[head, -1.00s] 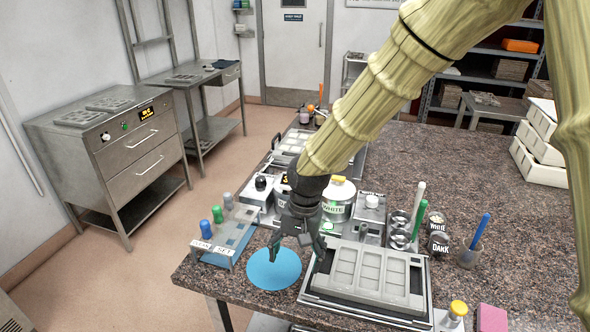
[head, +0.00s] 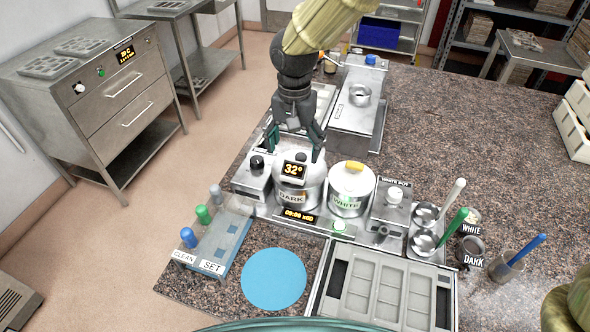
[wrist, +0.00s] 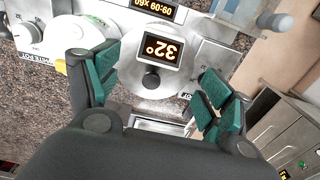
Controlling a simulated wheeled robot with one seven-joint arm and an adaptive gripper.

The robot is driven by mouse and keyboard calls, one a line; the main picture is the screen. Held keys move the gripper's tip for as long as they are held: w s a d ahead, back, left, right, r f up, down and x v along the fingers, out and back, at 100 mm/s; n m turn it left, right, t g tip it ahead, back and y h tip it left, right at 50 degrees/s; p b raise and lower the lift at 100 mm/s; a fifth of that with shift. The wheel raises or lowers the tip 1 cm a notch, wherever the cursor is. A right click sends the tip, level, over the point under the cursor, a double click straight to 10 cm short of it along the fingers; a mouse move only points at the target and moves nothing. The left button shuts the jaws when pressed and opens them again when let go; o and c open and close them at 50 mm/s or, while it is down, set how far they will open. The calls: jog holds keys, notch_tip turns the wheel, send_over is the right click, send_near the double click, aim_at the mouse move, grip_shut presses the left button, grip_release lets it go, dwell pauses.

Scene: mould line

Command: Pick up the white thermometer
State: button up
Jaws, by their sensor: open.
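A white stick (head: 452,193) stands tilted in a round steel cup at the right of the steel station in the head view. It is the only white stick-shaped thing I see; I cannot tell for certain that it is the thermometer. A green stick (head: 453,226) stands in the cup in front of it. My gripper (head: 296,148) is open and empty over the back of the DARK pot (head: 312,196), well left of the white stick. In the wrist view my open gripper (wrist: 160,92) has the pot lid with its 32° display between and beyond the fingers. The white stick is not visible there.
The WHITE pot (head: 351,205) stands beside the DARK pot. Jars marked WHITE and DARK (head: 472,250) and a blue stick (head: 526,247) in a cup are at the right. A mould tray (head: 330,270), blue disc (head: 274,279) and CLEAN/SET rack (head: 237,238) are in front.

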aim_at(295, 166)
notch_tip(295, 166, down, 2)
jog(key=shift+w+a+f, duration=0.1)
jog(key=shift+w+f, duration=0.05)
jog(key=shift+f, duration=0.05)
jog(key=shift+s+f+p, duration=0.4)
jog(key=shift+f+p, duration=0.15)
jog(key=shift+p, duration=0.2)
jog(key=shift+s+f+p, duration=0.1)
jog(key=shift+f+p, duration=0.65)
jog(key=shift+f, duration=1.35)
jog(key=c, duration=1.1)
